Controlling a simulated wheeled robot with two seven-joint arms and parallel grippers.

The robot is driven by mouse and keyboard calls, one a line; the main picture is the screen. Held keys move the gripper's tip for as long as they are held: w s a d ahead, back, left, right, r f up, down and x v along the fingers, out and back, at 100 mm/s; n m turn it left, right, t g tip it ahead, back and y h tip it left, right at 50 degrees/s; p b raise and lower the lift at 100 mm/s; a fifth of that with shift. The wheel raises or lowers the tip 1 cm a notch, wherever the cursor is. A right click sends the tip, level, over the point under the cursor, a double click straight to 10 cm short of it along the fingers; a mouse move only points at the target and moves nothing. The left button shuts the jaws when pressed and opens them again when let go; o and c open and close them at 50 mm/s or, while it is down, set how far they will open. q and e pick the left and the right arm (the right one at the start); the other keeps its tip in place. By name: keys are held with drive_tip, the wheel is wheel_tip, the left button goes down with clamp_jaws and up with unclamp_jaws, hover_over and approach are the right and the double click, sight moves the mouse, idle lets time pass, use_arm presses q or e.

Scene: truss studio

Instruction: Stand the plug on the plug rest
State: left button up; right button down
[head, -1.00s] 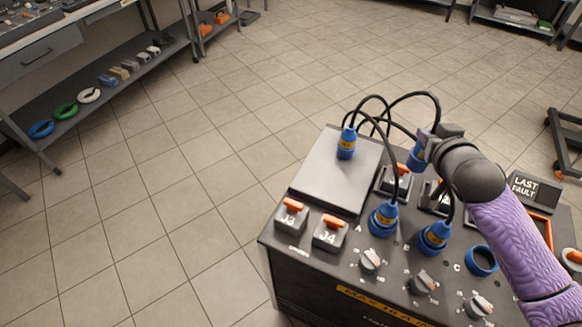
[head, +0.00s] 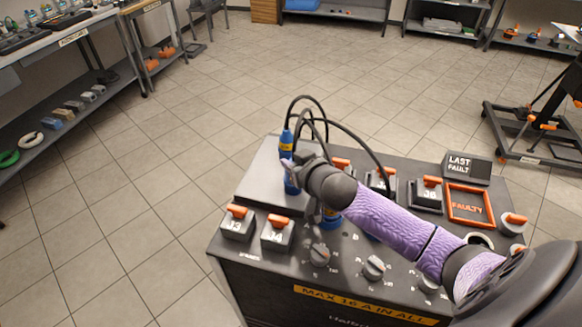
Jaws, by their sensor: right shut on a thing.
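The plug rest (head: 262,190) is a flat grey plate on the box's back left. My right gripper (head: 291,164) is over this plate, shut on a blue plug (head: 292,184), held roughly upright. I cannot tell whether its base touches the plate. Another blue plug with a yellow label (head: 286,142) stands just behind it, towards the plate's far part. Another blue plug (head: 331,220) sits on the box's top, partly hidden by my right arm. Black cables loop up from the plugs. My left gripper is not in view.
Orange-handled boxes J3 (head: 237,222) and J4 (head: 277,235) stand in front of the plate. Box J6 (head: 426,195), an orange FAULTY frame (head: 469,206) and a LAST FAULT sign (head: 467,167) are to the right. Knobs (head: 319,254) line the front. The floor to the left is clear.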

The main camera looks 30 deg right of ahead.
drive_tip(key=shift+r, duration=0.1)
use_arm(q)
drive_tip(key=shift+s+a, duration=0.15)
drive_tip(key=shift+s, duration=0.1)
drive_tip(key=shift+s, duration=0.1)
use_arm(e)
drive_tip(key=shift+c, duration=2.4)
unclamp_jaws()
drive_tip(key=shift+s+r+p, duration=0.15)
drive_tip(key=shift+s+p, duration=0.05)
drive_tip(key=shift+p, duration=0.1)
use_arm(q)
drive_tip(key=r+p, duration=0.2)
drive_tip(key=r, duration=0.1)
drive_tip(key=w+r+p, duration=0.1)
drive_tip(key=p, duration=0.1)
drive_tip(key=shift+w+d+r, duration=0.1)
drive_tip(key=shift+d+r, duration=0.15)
use_arm(e)
drive_tip(key=v, duration=1.1)
drive_tip(key=shift+s, duration=0.3)
